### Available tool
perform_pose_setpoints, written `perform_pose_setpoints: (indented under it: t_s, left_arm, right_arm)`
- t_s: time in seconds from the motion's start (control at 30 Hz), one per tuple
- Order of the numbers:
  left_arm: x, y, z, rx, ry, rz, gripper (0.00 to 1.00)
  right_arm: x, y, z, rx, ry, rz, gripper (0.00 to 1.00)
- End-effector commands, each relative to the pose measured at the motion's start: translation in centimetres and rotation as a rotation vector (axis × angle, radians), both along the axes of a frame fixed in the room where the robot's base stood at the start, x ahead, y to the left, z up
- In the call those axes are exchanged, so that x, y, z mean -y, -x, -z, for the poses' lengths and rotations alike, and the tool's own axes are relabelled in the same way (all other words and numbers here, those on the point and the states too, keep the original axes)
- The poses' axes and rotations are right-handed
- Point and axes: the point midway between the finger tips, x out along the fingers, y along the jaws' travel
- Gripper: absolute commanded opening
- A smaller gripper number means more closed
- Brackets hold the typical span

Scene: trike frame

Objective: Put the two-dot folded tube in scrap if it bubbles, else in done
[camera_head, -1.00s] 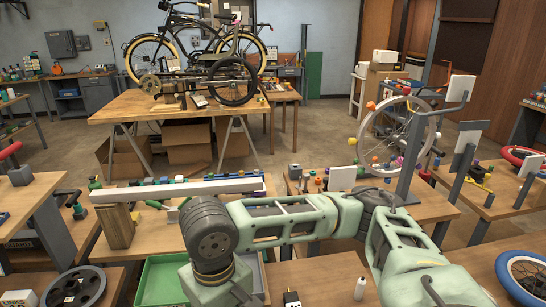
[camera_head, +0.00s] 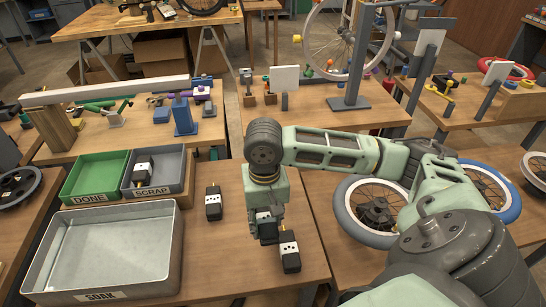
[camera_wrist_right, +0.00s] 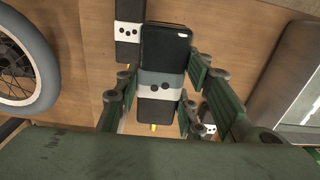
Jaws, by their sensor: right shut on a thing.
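My right gripper (camera_head: 264,222) is low over the near table, shut on a black tube (camera_wrist_right: 160,92). In the right wrist view this tube has a grey stripe and a white band with two dots. The finger pads sit on both sides of it. A second black tube (camera_head: 290,252), its white band dotted, lies just in front of the gripper. Another (camera_head: 213,203) stands or lies left of it. The grey SCRAP tray (camera_head: 181,165) holds a dotted tube (camera_head: 142,170). The green DONE tray (camera_head: 75,182) looks empty. My left gripper is not in view.
A large metal SOAK tray (camera_head: 170,258) stands at the front left, below the DONE and SCRAP trays. A rear bench carries a long white bar (camera_head: 105,90).

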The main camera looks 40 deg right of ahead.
Motion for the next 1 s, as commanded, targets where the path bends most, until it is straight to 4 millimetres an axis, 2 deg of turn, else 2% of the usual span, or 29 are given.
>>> perform_pose_setpoints:
  t_s: [0.13,0.27,0.5,0.63,0.8,0.9,1.0]
  left_arm:
    - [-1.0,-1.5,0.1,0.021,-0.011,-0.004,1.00]
    - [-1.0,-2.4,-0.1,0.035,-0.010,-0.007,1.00]
    - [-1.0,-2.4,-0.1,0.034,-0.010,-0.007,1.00]
    - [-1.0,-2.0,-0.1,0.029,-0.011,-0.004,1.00]
    - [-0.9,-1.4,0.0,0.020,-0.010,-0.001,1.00]
    - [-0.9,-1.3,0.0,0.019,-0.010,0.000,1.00]
    - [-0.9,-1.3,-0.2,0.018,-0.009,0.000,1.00]
  right_arm:
    - [0.3,-0.9,0.9,0.002,0.002,0.018,0.02]
    - [0.0,-3.2,2.2,0.001,0.002,0.020,0.02]
    - [-0.5,-8.0,5.1,0.002,0.002,0.018,0.02]
    - [-0.7,-10.1,6.3,0.001,0.003,0.018,0.02]
    - [-0.8,-11.5,7.2,0.001,0.004,0.016,0.02]
    - [-0.8,-11.7,7.7,0.000,0.005,0.015,0.02]
    - [-0.8,-11.6,9.0,-0.001,0.006,0.015,0.02]
